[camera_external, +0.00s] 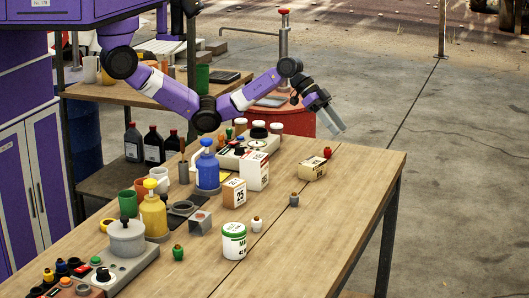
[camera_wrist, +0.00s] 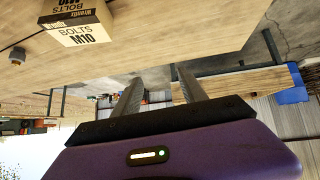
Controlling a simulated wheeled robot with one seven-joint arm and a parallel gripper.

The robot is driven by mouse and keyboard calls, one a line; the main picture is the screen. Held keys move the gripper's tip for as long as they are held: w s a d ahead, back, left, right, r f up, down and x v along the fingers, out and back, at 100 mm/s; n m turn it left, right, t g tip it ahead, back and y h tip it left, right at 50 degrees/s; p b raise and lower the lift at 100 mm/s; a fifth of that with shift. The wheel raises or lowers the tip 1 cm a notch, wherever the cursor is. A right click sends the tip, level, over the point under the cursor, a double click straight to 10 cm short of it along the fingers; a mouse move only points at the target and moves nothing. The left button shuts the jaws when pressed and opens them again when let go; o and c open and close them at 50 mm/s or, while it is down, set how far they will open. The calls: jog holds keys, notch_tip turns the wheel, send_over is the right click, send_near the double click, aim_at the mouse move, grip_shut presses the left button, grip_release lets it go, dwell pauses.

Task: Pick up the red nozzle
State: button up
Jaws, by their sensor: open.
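The red nozzle (camera_external: 327,153) is a small red piece on the far right part of the wooden table (camera_external: 330,225), just behind a cream box. My gripper (camera_external: 336,121) is above and beyond the table's far right edge, higher than the nozzle and apart from it. In the wrist view my gripper (camera_wrist: 157,82) shows two grey fingers spread apart with nothing between them. I cannot make out the red nozzle in the wrist view.
The cream bolts box (camera_external: 312,169) stands near the nozzle and shows in the wrist view (camera_wrist: 78,30). A grey nozzle (camera_external: 294,200), a pale one (camera_external: 257,224) and a green one (camera_external: 178,253) stand apart. Cartons, bottles and a green-white can (camera_external: 233,241) crowd the left; the right side is clear.

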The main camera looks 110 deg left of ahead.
aim_at(328, 147)
jog(key=s+a+f+g+y+b, duration=0.2)
jog(key=s+a+f+g+b, duration=0.1)
jog(key=s+a+g, duration=0.25)
jog(key=x, duration=0.5)
jog(key=b+x, duration=0.1)
jog(key=x, duration=0.1)
jog(key=shift+s+d+f, duration=0.3)
jog(key=shift+d+f, duration=0.05)
jog(key=shift+f, duration=0.05)
grip_shut()
